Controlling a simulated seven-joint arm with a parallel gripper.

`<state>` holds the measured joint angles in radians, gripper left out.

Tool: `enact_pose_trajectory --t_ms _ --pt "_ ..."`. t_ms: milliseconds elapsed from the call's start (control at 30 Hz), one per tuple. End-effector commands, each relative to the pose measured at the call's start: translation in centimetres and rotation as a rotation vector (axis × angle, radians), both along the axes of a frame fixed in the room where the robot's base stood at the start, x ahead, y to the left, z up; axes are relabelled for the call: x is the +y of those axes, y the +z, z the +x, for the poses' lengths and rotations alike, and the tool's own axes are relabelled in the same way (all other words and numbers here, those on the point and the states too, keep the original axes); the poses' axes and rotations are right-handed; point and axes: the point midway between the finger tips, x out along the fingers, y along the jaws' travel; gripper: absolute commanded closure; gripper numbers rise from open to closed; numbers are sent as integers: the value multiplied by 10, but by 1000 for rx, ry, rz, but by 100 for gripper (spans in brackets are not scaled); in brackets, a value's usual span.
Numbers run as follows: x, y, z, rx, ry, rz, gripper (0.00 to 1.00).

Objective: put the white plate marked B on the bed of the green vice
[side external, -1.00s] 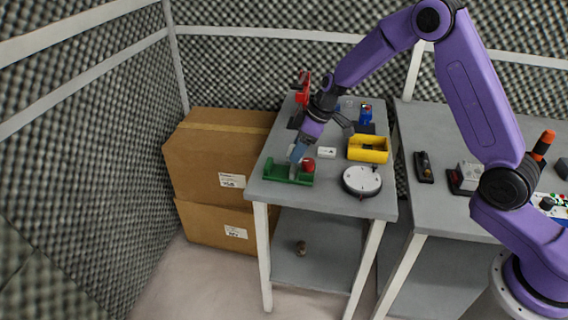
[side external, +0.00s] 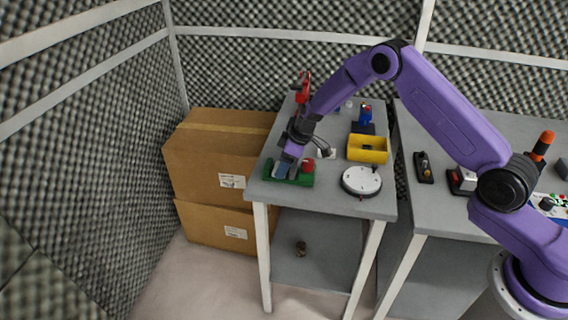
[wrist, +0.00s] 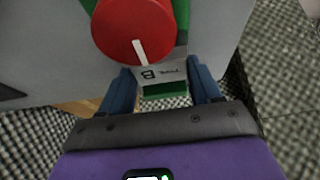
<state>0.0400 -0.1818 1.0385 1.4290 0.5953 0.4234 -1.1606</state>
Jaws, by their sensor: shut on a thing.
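The white plate marked B (wrist: 148,74) is between my gripper's blue fingers in the wrist view, its letter side facing the camera. My gripper (wrist: 159,70) is shut on it. The green vice (wrist: 165,91) shows just below the plate, with its red round knob (wrist: 134,28) in front. In the side view my gripper (side external: 285,171) is down at the green vice (side external: 304,181), over its left and middle part. The plate is hard to make out there, and I cannot tell whether it touches the vice bed.
A white labelled block (side external: 328,154), a yellow open bin (side external: 367,149) and a round white dial (side external: 361,181) stand to the right of the vice. A red device (side external: 302,87) is behind. The vice sits near the grey table's left front edge, beside cardboard boxes (side external: 215,155).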

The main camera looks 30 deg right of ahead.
Motion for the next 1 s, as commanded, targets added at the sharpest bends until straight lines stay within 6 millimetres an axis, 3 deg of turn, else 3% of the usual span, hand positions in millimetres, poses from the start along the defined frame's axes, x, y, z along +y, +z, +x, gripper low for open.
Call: enact_pose_trajectory --t_ms 333,367,433,767,1000 --pt "0 -2 0 -1 0 0 69" --pt "0 -3 0 -2 1 0 34" --pt "0 -2 0 -2 1 0 11" --pt "0 -1 0 -2 0 1 11" --pt "-6 22 -5 -5 -1 1 11"
